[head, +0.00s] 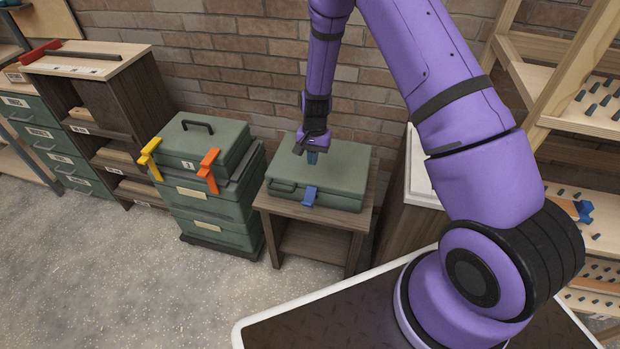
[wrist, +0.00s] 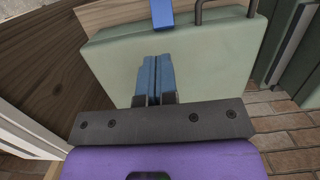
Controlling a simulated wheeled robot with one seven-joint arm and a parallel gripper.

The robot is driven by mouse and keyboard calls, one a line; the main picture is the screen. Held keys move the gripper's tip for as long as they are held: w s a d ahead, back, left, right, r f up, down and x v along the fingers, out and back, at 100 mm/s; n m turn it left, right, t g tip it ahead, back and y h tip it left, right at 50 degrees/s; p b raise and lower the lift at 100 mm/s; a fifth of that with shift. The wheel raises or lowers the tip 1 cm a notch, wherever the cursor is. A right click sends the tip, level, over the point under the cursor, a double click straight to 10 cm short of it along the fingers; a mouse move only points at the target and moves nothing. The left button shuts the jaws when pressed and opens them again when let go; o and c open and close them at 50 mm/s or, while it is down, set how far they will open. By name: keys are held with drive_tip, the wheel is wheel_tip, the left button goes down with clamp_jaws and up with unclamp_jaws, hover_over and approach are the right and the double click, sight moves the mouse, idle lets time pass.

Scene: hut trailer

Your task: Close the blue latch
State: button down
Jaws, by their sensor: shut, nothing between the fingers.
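The blue latch (head: 309,196) is on the front edge of a green case (head: 340,175), which lies flat on a small wooden stand. In the wrist view the blue latch (wrist: 162,14) is at the top edge, on the rim of the green case (wrist: 215,60) beside its dark handle. My gripper (head: 312,158) points down over the case lid, behind the latch as the head view sees it. In the wrist view its blue fingertips (wrist: 155,62) are together and empty, apart from the latch. I cannot tell whether they touch the lid.
A stacked green toolbox (head: 205,150) with a yellow clamp (head: 149,158) and an orange clamp (head: 209,170) stands to the left. The wooden stand (head: 312,242) carries the case. A brick wall is behind. A white-topped cabinet (head: 420,170) is to the right. The floor at left is clear.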

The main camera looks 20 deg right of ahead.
hover_over(309, 193)
drive_tip(key=d, duration=0.1)
wheel_tip(309, 193, down, 9)
drive_tip(key=shift+r, duration=0.1)
drive_tip(key=shift+s+a+f, duration=0.75)
drive_tip(key=shift+s+f, duration=0.2)
drive_tip(key=shift+s+a+f, duration=0.25)
drive_tip(key=shift+s+f, duration=0.1)
drive_tip(key=shift+s, duration=0.05)
